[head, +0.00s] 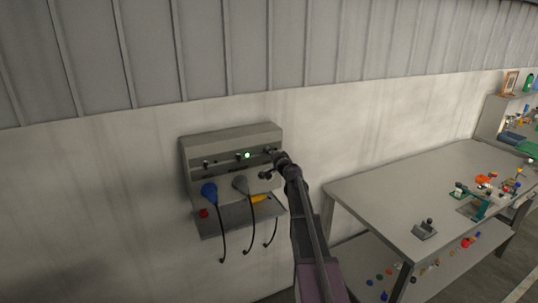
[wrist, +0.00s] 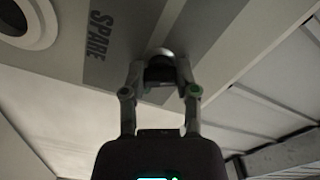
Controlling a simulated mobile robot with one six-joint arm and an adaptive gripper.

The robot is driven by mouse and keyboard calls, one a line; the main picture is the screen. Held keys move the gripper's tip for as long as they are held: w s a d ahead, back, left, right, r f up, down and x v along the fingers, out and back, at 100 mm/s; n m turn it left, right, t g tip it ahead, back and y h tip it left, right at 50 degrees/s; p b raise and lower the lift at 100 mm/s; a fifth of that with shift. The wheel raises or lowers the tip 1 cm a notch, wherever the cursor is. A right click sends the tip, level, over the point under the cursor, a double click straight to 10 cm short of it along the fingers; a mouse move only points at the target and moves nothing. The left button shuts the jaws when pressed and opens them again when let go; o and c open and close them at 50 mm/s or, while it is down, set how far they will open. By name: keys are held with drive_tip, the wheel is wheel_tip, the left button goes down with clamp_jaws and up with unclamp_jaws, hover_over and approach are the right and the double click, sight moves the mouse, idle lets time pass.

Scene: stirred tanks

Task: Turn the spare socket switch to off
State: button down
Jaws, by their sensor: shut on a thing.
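The spare socket switch (wrist: 160,54) is a dark knob with a pale rounded top, beside the printed word SPARE (wrist: 102,36) on the grey panel face. My gripper (wrist: 160,74) has its two fingers closed on this knob, one on each side. In the head view my gripper (head: 271,154) reaches the right end of the wall-mounted socket panel (head: 228,135). The arm and fingers hide the spare switch there. I cannot tell from these views which way the switch points.
A green lamp (head: 247,155) glows on the panel. Below hang a blue plug (head: 209,190), a grey plug (head: 240,183) and a yellow plug (head: 260,198), with a red button (head: 203,213) at lower left. A workbench (head: 385,197) with small parts stands right of my arm.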

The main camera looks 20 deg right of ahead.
drive_tip(key=shift+w, duration=0.1)
drive_tip(key=shift+d, duration=0.1)
idle(0.3)
drive_tip(key=shift+c, duration=1.8)
unclamp_jaws()
drive_tip(key=shift+s, duration=0.2)
drive_tip(key=s, duration=1.1)
drive_tip(key=shift+s+d, duration=0.15)
drive_tip(key=shift+s, duration=0.2)
